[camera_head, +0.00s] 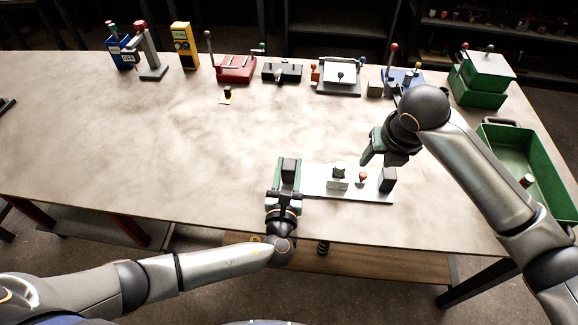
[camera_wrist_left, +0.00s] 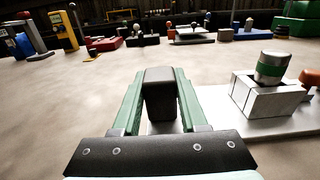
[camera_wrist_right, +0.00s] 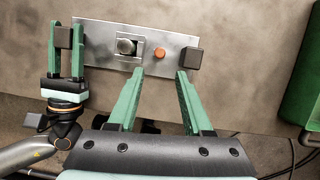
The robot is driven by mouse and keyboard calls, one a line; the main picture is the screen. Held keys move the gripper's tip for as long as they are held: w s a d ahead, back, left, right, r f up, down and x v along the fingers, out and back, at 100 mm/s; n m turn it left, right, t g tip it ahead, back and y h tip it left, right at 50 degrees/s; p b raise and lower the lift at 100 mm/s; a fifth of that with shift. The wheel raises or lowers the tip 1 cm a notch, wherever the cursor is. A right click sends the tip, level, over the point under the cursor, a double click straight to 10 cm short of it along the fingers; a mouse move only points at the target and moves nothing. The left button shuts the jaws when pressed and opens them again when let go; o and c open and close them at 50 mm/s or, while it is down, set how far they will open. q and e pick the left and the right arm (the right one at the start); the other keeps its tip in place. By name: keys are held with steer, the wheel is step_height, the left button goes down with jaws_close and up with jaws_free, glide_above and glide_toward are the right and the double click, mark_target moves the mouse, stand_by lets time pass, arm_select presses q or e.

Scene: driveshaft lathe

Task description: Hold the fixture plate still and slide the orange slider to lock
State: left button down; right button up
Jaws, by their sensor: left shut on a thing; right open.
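The pale metal fixture plate (camera_head: 318,182) lies flat near the table's front edge, with a dark block at each end. My left gripper (camera_head: 287,170) is shut on the left dark block (camera_wrist_left: 160,95), one finger on each side. The orange slider knob (camera_head: 362,177) stands on the plate between a metal holder with a green-banded cylinder (camera_wrist_left: 272,67) and the right dark block (camera_head: 388,180). My right gripper (camera_wrist_right: 160,82) is open and empty above the plate. In the right wrist view its fingertips lie just below the orange slider (camera_wrist_right: 159,53), apart from it.
A green tray (camera_head: 545,165) stands at the right table edge, with green boxes (camera_head: 480,80) behind it. Several devices line the back edge, including a red one (camera_head: 236,69) and a yellow meter (camera_head: 184,45). The table's middle and left are clear.

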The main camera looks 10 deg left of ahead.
stand_by(0.4)
steer(key=c, duration=0.5)
steer(key=shift+f+m, duration=0.1)
steer(key=shift+m, duration=0.6)
steer(key=shift+c, duration=1.3)
steer(key=m, duration=0.3)
steer(key=m+y, duration=0.1)
steer(key=m, duration=0.1)
steer(key=shift+s+d+f, duration=0.2)
steer(key=shift+s, duration=0.1)
jaws_close()
steer(key=s+d+m+t+y, duration=0.1)
steer(key=d+m, duration=0.2)
steer(key=m, duration=1.3)
steer(key=d+m+y, duration=0.1)
steer(key=d+m, duration=0.2)
steer(key=m, duration=1.3)
steer(key=shift+s+m+t+y, duration=0.35)
steer(key=shift+m+t+y, duration=0.05)
steer(key=shift+f, duration=0.1)
